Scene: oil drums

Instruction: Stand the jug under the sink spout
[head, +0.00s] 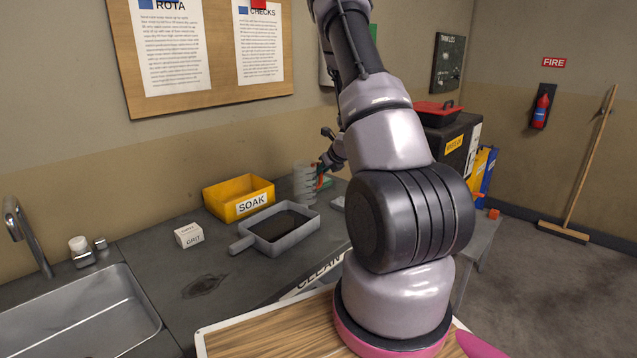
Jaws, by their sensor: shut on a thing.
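A small grey ribbed vessel, which looks like the jug (304,184), is upright at the far part of the worktop, just right of the yellow SOAK bin. My gripper (321,172) is at its right side and shut on it; my arm hides part of the gripper, and the fingertips are small. I cannot tell whether the jug's base touches the worktop. The sink (75,318) is at the lower left, cut off by the picture edge. Its curved metal spout (24,232) rises behind the basin at the left.
On the worktop (150,262) are a yellow SOAK bin (238,199), a grey tray (282,229) of dark liquid with a handle, a GRIT box (188,236), a white-capped bottle (80,250) by the sink, and a dark stain. Bare worktop lies between the box and the sink.

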